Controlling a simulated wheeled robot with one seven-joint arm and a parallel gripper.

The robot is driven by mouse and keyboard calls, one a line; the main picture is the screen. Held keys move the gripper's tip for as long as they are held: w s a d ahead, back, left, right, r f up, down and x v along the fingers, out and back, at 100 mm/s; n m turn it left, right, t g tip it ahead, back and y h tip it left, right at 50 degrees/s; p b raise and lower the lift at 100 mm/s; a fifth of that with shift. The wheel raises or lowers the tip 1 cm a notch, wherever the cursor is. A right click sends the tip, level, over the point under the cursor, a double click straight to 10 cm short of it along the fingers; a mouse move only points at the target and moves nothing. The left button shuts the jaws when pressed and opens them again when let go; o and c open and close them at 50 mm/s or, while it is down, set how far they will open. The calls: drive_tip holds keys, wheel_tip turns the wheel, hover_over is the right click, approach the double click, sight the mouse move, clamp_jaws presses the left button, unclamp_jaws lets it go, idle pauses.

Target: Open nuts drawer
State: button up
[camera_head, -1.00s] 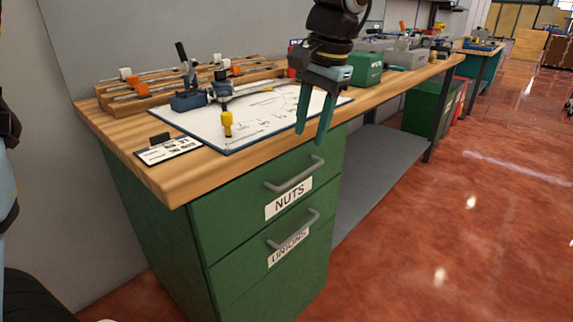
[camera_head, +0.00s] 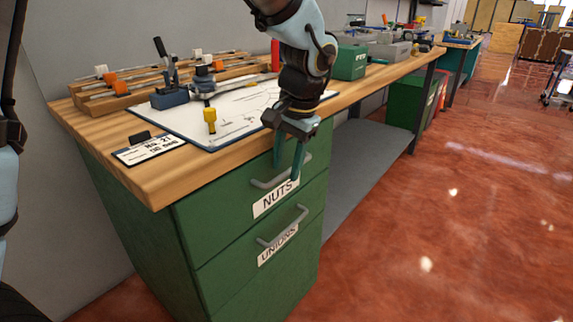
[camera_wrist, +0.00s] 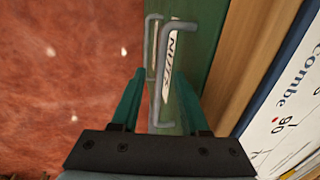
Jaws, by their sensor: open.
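The nuts drawer (camera_head: 215,207) is the top green drawer of the cabinet, shut, with a white "NUTS" label and a grey bar handle (camera_head: 268,184). My gripper (camera_head: 288,176) is open and points down in front of the drawer, its green fingers at the handle's height in the picture. In the wrist view the handle (camera_wrist: 162,85) runs up the picture between my two open fingers (camera_wrist: 158,98). I cannot tell whether the fingers touch it. The gripper partly hides the handle in the head view.
Below is the unions drawer (camera_head: 215,268), shut, with its own handle (camera_head: 283,228). The wooden worktop (camera_head: 165,183) overhangs the drawers and holds a white sheet (camera_head: 237,117), a yellow-tipped tool (camera_head: 210,119) and a label card (camera_head: 149,149). The red floor in front is clear.

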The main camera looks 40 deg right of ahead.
drive_tip(key=shift+f, duration=0.15)
drive_tip(key=shift+c, duration=0.2)
clamp_jaws()
idle(1.2)
